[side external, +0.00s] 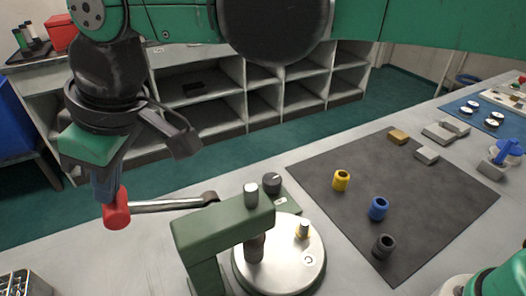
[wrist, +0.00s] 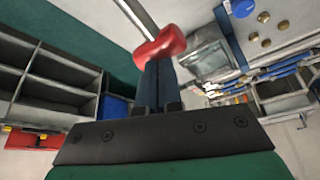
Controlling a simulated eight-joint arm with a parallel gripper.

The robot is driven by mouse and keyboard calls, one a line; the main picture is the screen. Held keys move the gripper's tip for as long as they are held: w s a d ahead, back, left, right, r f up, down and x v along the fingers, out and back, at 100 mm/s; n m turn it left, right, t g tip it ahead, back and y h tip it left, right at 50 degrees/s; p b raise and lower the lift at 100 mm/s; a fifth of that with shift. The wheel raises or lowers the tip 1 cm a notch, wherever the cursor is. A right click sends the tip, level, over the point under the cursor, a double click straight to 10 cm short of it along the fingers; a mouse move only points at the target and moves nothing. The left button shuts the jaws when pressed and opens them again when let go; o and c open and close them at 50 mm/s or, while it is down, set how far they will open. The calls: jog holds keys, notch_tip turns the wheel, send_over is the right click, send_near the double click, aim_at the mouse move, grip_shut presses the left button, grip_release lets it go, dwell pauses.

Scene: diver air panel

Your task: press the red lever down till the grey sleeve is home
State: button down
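The red lever knob (side external: 117,212) is at the left end of a metal lever arm (side external: 165,205), which runs nearly level to the green press (side external: 220,225). My gripper (side external: 108,198) is above the knob with its fingertips at it. In the wrist view the fingers (wrist: 160,65) are side by side, shut, and the red knob (wrist: 160,46) lies across their tips. It seems to touch them, not sit between them. Under the press head, a dark cylindrical part (side external: 254,247) stands on the round plate (side external: 285,280); I cannot tell how far the grey sleeve is seated.
A dark mat (side external: 440,195) on the right holds a yellow sleeve (side external: 341,180), a blue sleeve (side external: 378,208), a dark grey sleeve (side external: 384,246) and several small blocks. A metal fitting (side external: 303,230) stands on the plate. A metal holder (side external: 25,285) is at the front left.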

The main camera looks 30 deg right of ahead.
aim_at(112, 205)
jog(key=shift+f, duration=0.25)
jog(key=shift+a+f, duration=0.2)
jog(key=shift+f, duration=0.25)
jog(key=shift+a+f, duration=0.1)
jog(key=shift+f, duration=0.25)
jog(key=shift+a+f, duration=0.1)
jog(key=shift+f, duration=0.55)
dwell(0.4)
